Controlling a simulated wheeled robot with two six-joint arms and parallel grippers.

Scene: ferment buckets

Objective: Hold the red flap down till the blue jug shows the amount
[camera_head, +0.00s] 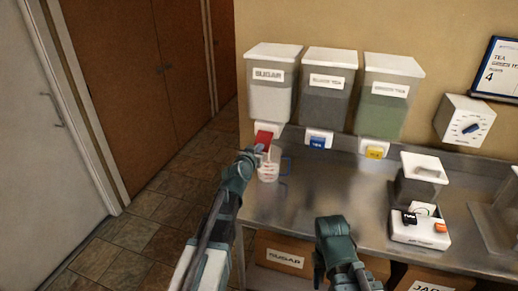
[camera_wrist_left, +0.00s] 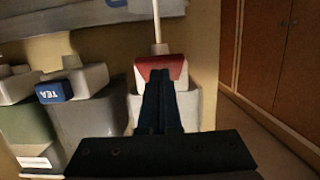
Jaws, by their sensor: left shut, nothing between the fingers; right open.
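The red flap (camera_head: 264,138) is on the spout of the sugar bin (camera_head: 270,93). It also shows in the left wrist view (camera_wrist_left: 174,69), which sees the bins upside down. My left gripper (camera_head: 258,150) is shut and empty; its fingertips (camera_wrist_left: 161,76) are at the flap and appear to press on it. A pale stream (camera_wrist_left: 156,20) runs from the spout. The blue jug (camera_head: 268,171), clear with a blue handle and red marks, stands on the counter under the spout with pale contents; its level is too small to read. My right gripper (camera_head: 334,222) is open, low in front of the counter.
The middle bin (camera_head: 326,98) has a blue flap and the green bin (camera_head: 385,105) a yellow one. A white dial box (camera_head: 464,121) and a board (camera_head: 500,72) hang on the wall. A lidded container (camera_head: 420,180) stands by a white box (camera_head: 420,232). The middle counter (camera_head: 335,185) is clear.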

